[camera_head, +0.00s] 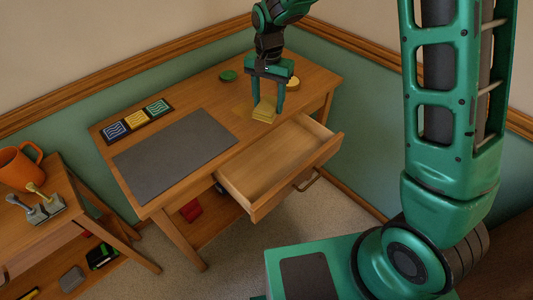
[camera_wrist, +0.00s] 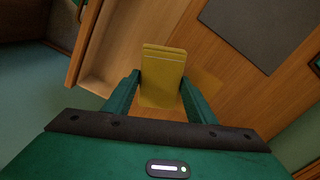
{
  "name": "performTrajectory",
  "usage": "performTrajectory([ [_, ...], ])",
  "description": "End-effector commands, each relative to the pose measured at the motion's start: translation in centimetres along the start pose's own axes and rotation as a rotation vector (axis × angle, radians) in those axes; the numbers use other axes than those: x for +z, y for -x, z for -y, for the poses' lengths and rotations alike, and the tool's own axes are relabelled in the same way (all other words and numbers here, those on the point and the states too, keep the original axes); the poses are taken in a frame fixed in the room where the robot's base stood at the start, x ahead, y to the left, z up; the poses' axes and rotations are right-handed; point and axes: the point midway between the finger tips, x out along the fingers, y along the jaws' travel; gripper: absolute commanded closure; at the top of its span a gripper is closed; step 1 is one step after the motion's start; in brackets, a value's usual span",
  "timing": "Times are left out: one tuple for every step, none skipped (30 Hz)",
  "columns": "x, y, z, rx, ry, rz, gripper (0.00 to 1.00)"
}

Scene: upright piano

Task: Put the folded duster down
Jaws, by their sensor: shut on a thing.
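The folded duster (camera_head: 263,113) is a small yellow folded cloth. In the head view it is between the fingers of my gripper (camera_head: 266,102), at the right part of the wooden desk (camera_head: 217,85). My gripper (camera_wrist: 161,82) is shut on the duster (camera_wrist: 162,70), which hangs between both fingers in the wrist view. I cannot tell whether its lower edge touches the desk top.
An open, empty drawer (camera_head: 270,168) juts from the desk front near the duster. A dark grey mat (camera_head: 175,153) covers the desk's left front, with several patterned tiles (camera_head: 136,121) behind it. A green disc (camera_head: 228,76) and a round tan object (camera_head: 293,83) lie behind.

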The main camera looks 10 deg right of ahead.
Motion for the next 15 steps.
performTrajectory([
  [3.0,-0.8,1.0,0.002,-0.024,0.002,0.70],
  [4.5,-1.1,1.5,0.003,-0.046,0.002,0.70],
  [6.5,-1.7,2.0,0.003,-0.078,0.002,0.70],
  [8.0,-2.1,2.3,0.003,-0.101,0.002,0.70],
  [9.6,-2.5,2.6,0.003,-0.125,0.001,0.70],
  [11.6,-3.0,2.9,0.004,-0.155,0.001,0.70],
  [13.0,-3.3,3.0,0.004,-0.179,0.001,0.70],
  [14.4,-3.7,3.1,0.004,-0.201,0.000,0.70],
  [16.1,-4.1,3.2,0.003,-0.230,-0.001,0.70],
  [17.3,-4.4,3.1,0.004,-0.251,-0.001,0.70],
  [18.4,-4.7,3.1,0.004,-0.269,-0.001,0.70],
  [19.7,-5.0,3.0,0.003,-0.293,-0.002,0.70],
  [20.6,-5.2,2.9,0.004,-0.309,-0.002,0.70],
  [21.3,-5.4,2.9,0.003,-0.323,-0.002,0.70],
  [22.3,-5.6,2.8,0.002,-0.340,-0.002,0.70],
])
